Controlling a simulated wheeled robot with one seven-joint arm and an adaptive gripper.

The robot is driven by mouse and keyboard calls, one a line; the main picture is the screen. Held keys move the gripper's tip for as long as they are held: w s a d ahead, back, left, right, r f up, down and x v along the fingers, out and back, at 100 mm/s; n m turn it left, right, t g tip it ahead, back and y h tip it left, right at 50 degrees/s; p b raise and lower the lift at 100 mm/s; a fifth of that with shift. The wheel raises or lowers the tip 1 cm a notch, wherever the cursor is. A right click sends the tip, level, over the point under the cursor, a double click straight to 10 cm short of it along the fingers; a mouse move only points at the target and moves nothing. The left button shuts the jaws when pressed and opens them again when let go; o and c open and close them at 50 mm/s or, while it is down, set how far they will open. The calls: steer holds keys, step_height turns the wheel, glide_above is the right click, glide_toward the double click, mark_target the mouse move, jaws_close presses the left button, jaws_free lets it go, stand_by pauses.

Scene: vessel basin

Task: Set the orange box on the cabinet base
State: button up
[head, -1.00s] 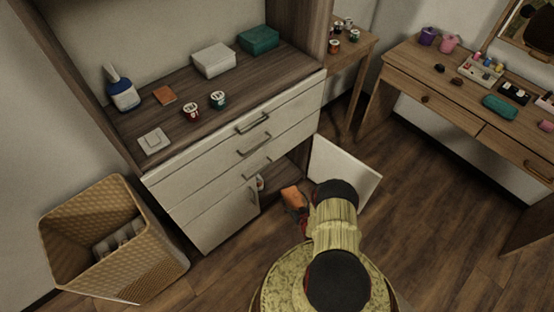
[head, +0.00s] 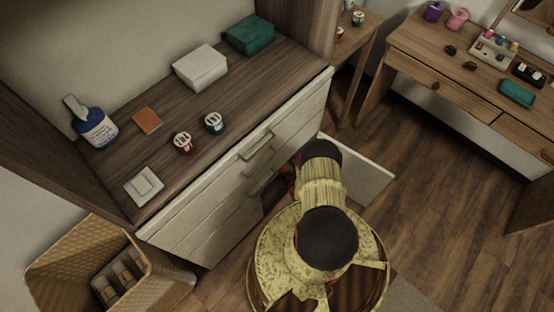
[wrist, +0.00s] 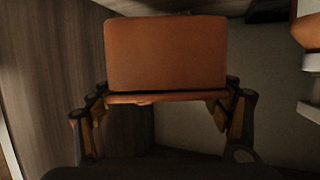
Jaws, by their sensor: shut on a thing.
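The orange box (wrist: 166,52) fills the upper middle of the wrist view, with a broad flat face and a narrower lower face showing. My gripper (wrist: 166,98) is shut on it, one finger at each side near its lower edge. In the head view my own arm hides the gripper and the box. The cabinet (head: 205,224) has white drawer fronts, and its low door (head: 362,172) stands open to the right. The cabinet base inside is mostly hidden by my arm. I cannot tell whether the box touches anything below it.
The cabinet top bears a white box (head: 200,68), a green box (head: 249,35), a flat orange item (head: 147,121), two small jars and a blue bottle (head: 95,128). A wicker basket (head: 160,283) stands at left.

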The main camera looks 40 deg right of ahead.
steer(key=shift+f+b, duration=2.05)
steer(key=shift+f, duration=1.25)
steer(key=shift+f, duration=0.5)
steer(key=o, duration=2.1)
steer(key=shift+o, duration=0.2)
steer(key=shift+s, duration=0.15)
steer(key=v, duration=1.1)
steer(key=shift+s, duration=0.35)
steer(key=shift+a, duration=0.15)
